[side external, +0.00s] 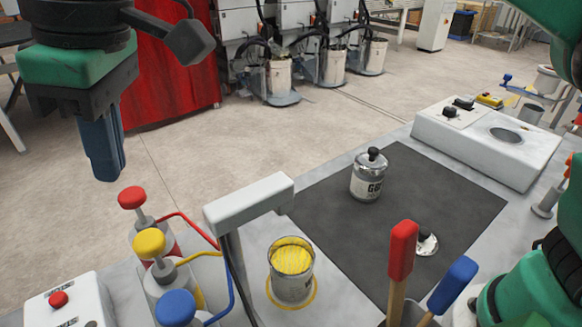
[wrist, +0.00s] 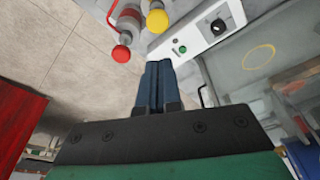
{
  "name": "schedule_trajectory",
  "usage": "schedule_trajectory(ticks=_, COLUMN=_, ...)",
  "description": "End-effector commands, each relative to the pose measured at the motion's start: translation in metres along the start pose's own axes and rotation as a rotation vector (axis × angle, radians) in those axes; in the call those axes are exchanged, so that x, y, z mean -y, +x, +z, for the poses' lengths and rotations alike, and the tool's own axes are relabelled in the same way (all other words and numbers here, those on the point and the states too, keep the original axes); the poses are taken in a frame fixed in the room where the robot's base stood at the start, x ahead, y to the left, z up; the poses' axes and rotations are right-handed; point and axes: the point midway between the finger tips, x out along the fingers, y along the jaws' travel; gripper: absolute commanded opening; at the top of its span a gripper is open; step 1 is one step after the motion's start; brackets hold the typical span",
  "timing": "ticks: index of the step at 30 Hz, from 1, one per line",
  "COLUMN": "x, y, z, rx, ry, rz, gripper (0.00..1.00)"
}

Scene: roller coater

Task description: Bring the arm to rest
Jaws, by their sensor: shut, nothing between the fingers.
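My gripper (side external: 104,150) hangs at the upper left of the side external view, above the floor and left of the pump bottles. Its blue fingers are pressed together and hold nothing. In the wrist view the closed fingers (wrist: 156,85) show at the centre, with the red and yellow pump tops beyond them. Parts of my arm, green and black, show at the right of the side external view.
Pumps with red (side external: 131,198), yellow (side external: 149,244) and blue (side external: 176,307) tops stand near a white dispenser arm (side external: 250,200). A can of yellow paint (side external: 292,270) sits beside them. A lidded can (side external: 369,175) stands on the dark mat (side external: 440,185). Red-handled (side external: 402,250) and blue-handled (side external: 453,284) tools stand in front.

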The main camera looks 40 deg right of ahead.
Motion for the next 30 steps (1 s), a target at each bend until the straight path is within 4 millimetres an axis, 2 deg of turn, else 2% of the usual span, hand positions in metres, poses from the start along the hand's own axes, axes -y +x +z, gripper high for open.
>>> schedule_trajectory(ticks=4, x=-0.021, y=-0.003, z=0.013, rx=-0.024, ry=0.07, rz=0.021, gripper=0.0)
schedule_trajectory(ticks=7, x=-0.051, y=-0.005, z=0.039, rx=-0.068, ry=0.184, rz=0.059, gripper=0.0)
schedule_trajectory(ticks=12, x=-0.102, y=0.0, z=0.111, rx=-0.164, ry=0.435, rz=0.154, gripper=0.0)
schedule_trajectory(ticks=15, x=-0.119, y=0.01, z=0.159, rx=-0.221, ry=0.579, rz=0.217, gripper=0.0)
schedule_trajectory(ticks=18, x=-0.128, y=0.025, z=0.206, rx=-0.275, ry=0.714, rz=0.281, gripper=0.0)
schedule_trajectory(ticks=22, x=-0.131, y=0.046, z=0.256, rx=-0.331, ry=0.852, rz=0.354, gripper=0.0)
schedule_trajectory(ticks=25, x=-0.13, y=0.059, z=0.28, rx=-0.36, ry=0.92, rz=0.393, gripper=0.0)
schedule_trajectory(ticks=30, x=-0.128, y=0.069, z=0.295, rx=-0.381, ry=0.967, rz=0.421, gripper=0.0)
